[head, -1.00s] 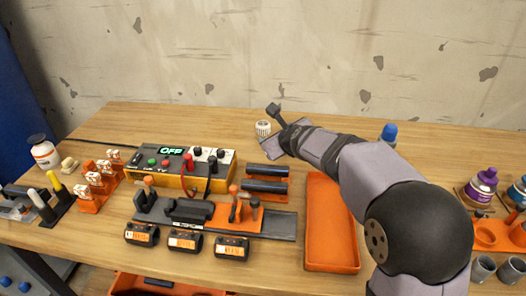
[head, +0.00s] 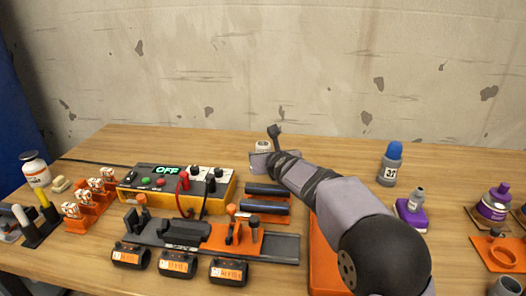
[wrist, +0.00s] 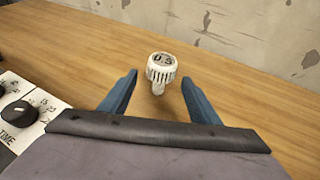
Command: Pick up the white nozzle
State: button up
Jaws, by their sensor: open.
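The white nozzle (wrist: 161,68) stands upright on the wooden bench in the wrist view, with a dark number on its top and a ribbed side. A narrower white stem shows below its head. My gripper (wrist: 158,82) is open and empty, its two blue fingers apart, with the nozzle just ahead of and between their tips. In the head view the nozzle (head: 263,145) shows near the back of the bench, its lower part hidden behind my gripper (head: 260,158).
A control box with an OFF display (head: 168,170) stands left of my gripper; its dial panel shows at the wrist view's left edge. Dark tubes (head: 266,190) lie in front. A blue-capped bottle (head: 391,165) stands to the right. The bench around the nozzle is clear.

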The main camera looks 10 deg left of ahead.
jog(key=shift+p+x, duration=0.95)
jog(key=shift+x, duration=0.8)
jog(key=shift+p+x, duration=0.3)
jog(key=shift+x, duration=0.55)
jog(key=c, duration=1)
